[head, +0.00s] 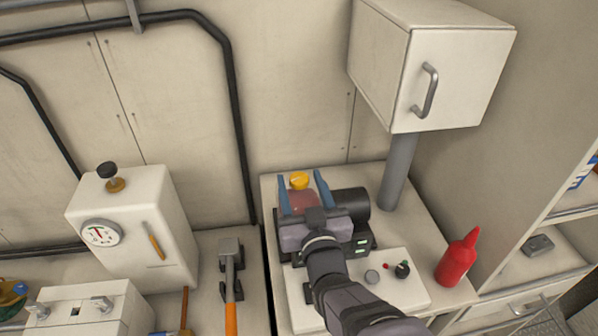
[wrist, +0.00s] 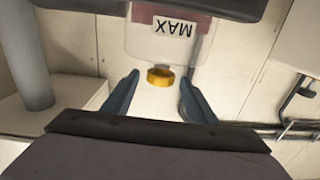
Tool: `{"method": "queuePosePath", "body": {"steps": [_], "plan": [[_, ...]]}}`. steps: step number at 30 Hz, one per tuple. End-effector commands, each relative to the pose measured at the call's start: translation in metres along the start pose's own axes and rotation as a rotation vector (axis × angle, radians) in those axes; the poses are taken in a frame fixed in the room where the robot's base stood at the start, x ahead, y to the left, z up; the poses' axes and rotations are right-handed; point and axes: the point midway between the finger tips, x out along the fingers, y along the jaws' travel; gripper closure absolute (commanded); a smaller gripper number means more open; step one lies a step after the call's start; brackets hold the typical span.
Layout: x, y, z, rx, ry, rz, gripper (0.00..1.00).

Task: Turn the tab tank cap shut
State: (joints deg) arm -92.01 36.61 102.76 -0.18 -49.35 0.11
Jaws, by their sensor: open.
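The yellow tank cap (head: 299,180) sits at the top of a translucent tank (head: 300,200) with reddish contents. In the wrist view my gripper (wrist: 159,80) shows a visible gap between each finger and the cap. It holds nothing.
A black cylinder (head: 350,203) lies just right of the tank. A white panel with knobs (head: 405,292) and a red bottle (head: 458,260) are nearer and right. A grey post (head: 398,172) carries a white cabinet (head: 433,62). A gauge box (head: 140,230) stands left.

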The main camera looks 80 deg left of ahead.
Motion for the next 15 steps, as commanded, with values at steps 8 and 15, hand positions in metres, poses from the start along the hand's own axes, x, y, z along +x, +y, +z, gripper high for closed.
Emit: {"method": "queuePosePath", "body": {"steps": [8, 15], "plan": [[0.018, 0.000, -0.001, 0.000, 0.000, 0.000, 0.48], [0.021, 0.000, 0.000, 0.000, 0.000, 0.000, 0.48]]}}
